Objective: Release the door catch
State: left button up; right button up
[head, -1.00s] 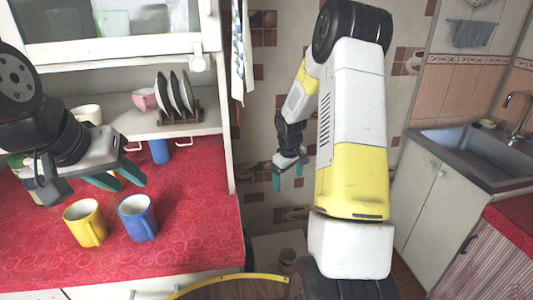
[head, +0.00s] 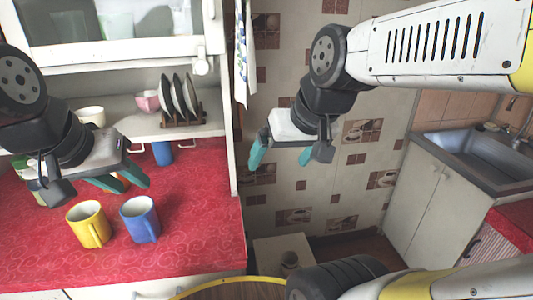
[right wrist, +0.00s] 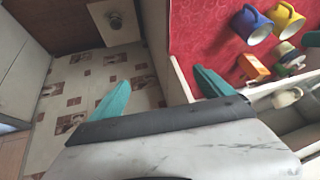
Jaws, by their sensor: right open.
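The upper cabinet's white-framed glass door (head: 120,52) is at the top left of the head view and looks shut.
A yellow mug (head: 88,224) and a blue mug (head: 139,219) stand on the red counter (head: 200,225). Plates in a rack (head: 180,100) and a pink cup (head: 147,101) sit on the shelf under the door. A cloth (head: 246,50) hangs beside the cabinet. A sink (head: 480,160) is at right.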

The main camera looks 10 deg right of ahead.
aim_at(202, 68)
jog(key=k+l+u, duration=0.2)
jog(key=l, duration=0.15)
jog(key=k+l+u, duration=0.2)
jog(key=l+z, duration=0.1)
jog(key=z, duration=1.45)
jog(key=k+j, duration=0.15)
jog(key=k, duration=0.15)
jog(key=k+j, duration=0.1)
jog(key=k, duration=0.2)
